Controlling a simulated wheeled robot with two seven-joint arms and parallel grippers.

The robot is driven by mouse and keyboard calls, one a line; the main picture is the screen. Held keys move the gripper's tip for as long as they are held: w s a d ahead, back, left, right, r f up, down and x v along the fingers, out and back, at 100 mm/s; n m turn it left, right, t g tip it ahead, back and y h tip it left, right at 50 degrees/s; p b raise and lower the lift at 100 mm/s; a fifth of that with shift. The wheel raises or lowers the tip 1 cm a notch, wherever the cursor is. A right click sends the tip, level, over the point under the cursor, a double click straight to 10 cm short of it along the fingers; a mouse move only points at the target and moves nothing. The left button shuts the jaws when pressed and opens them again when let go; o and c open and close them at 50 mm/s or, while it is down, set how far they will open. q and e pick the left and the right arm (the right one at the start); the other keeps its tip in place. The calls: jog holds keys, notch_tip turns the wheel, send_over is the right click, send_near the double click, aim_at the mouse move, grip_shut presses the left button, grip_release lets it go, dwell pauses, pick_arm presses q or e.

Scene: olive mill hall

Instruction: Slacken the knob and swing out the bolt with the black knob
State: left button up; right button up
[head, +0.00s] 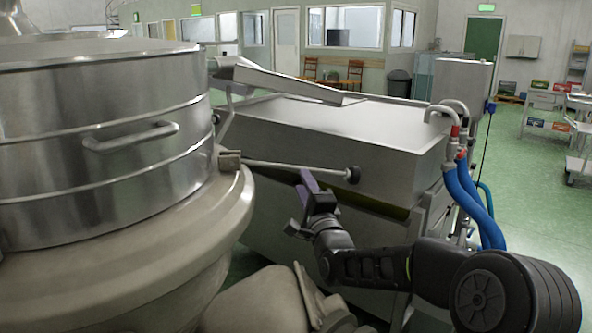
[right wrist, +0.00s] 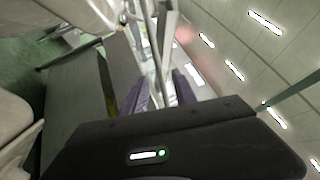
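The bolt (head: 290,167) is a thin metal rod. It sticks out nearly level to the right from a bracket (head: 229,160) at the rim of the round steel vessel (head: 105,145). The black knob (head: 353,174) sits at its outer end. My right gripper (head: 307,181), with purple fingers, is just below the middle of the rod, left of the knob. Whether it touches the rod cannot be told. In the right wrist view the purple fingers (right wrist: 159,84) stand apart, with no knob visible between them. My left gripper is not in view.
A large steel tank with a sloping lid (head: 330,125) stands close behind the bolt. Blue hoses (head: 480,205) hang at its right end. The vessel's bar handle (head: 130,136) projects at left. Green floor (head: 545,200) is free at the right, before shelf carts (head: 545,110).

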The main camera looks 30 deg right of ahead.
aim_at(296, 168)
jog(key=shift+w+f, duration=0.1)
jog(key=p+x, duration=0.1)
jog(key=x, duration=0.6)
jog(key=shift+w+d+p, duration=0.15)
jog(key=shift+w+p, duration=0.15)
jog(key=shift+p, duration=0.05)
grip_shut()
dwell(1.3)
